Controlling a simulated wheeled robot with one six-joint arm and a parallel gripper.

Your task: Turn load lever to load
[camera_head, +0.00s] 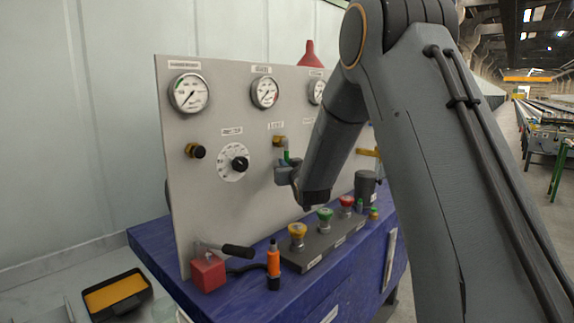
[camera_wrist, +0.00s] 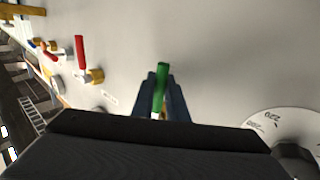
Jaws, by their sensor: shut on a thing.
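The load lever is a green handle (camera_head: 287,156) on a brass valve (camera_head: 279,141) in the upright grey panel, under a small label. It hangs downward in the head view. In the wrist view the green handle (camera_wrist: 161,72) stands between the two blue-grey fingers. My gripper (camera_head: 284,170) is shut on this handle in front of the panel; it also shows in the wrist view (camera_wrist: 160,92). The lower part of the handle is hidden by the fingers, and the valve body is hidden in the wrist view.
Gauges (camera_head: 189,93) and a dial (camera_head: 233,162) are on the panel (camera_head: 215,215). A button box (camera_head: 325,246) with coloured knobs, an orange-black tool (camera_head: 274,265) and a red block (camera_head: 208,273) sit on the blue table (camera_head: 150,238). A red-handled valve (camera_wrist: 81,52) is beside in the wrist view.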

